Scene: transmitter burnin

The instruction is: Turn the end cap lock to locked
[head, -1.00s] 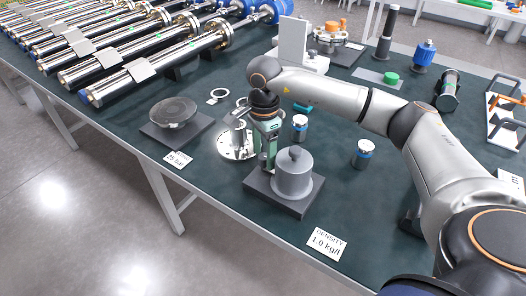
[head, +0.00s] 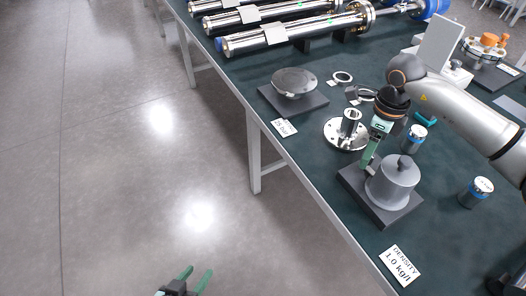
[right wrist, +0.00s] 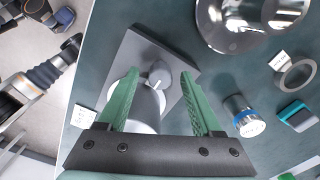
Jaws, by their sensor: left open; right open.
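In the right wrist view the knob (right wrist: 160,75) carries a white mark. I see no lettering on it and cannot tell whether it is the end cap lock. My right gripper (head: 366,168) is open, pointing down beside the cylinder; in its wrist view the knob shows between its fingertips (right wrist: 160,74). My left gripper (head: 199,270) is open and empty over the floor, clear of the table.
A "DENSITY 1.0 kg/l" card (head: 400,265) lies in front. A steel flange (head: 340,135) and small blue-banded cylinders (head: 415,137) stand close by. A round disc (head: 293,82) sits on another base. Long steel tubes (head: 290,32) lie at the back.

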